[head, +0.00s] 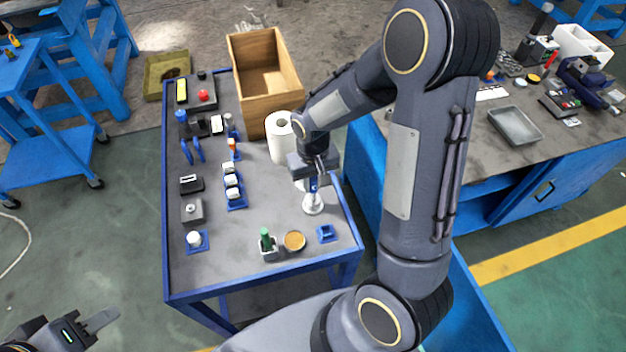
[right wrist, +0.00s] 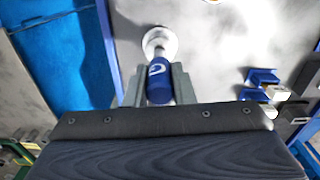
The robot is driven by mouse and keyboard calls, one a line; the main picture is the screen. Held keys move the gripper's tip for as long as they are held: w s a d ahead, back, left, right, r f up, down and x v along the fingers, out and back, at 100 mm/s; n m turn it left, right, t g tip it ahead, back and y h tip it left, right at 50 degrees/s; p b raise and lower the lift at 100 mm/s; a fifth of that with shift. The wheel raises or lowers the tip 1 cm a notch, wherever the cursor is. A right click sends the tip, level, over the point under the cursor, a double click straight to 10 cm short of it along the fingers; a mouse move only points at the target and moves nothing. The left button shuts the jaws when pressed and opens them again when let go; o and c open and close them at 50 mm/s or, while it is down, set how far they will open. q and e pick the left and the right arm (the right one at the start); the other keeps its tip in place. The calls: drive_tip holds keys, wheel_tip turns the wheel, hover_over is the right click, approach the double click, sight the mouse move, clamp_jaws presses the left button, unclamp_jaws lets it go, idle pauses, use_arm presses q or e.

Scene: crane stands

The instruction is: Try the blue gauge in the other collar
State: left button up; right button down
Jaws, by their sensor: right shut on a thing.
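My right gripper (head: 314,172) points down over the right side of the blue-framed table, shut on the blue gauge (head: 313,186). The right wrist view shows the blue gauge (right wrist: 159,84), with a white mark on it, between the fingers of that gripper (right wrist: 158,78). A white round-based piece (head: 313,207) is directly below the gauge; in the right wrist view its round base (right wrist: 160,41) lies beyond the gauge's end. I cannot tell whether the gauge sits in it. I cannot identify the other collar for certain. My left gripper (head: 92,324) is empty at bottom left, its opening unclear.
A small blue square holder (head: 326,233), an orange-brown disc (head: 295,241) and a green-topped piece (head: 267,244) stand near the table's front edge. A white roll (head: 280,137) and wooden box (head: 262,75) stand behind. Several small parts line the left side. The table's centre is clear.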

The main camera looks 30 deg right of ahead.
drive_tip(key=shift+f+b, duration=0.45)
drive_tip(key=shift+f, duration=0.05)
idle(0.5)
drive_tip(key=shift+r, duration=0.1)
idle(0.7)
drive_tip(key=shift+r+p, duration=1.8)
drive_tip(key=shift+r, duration=0.5)
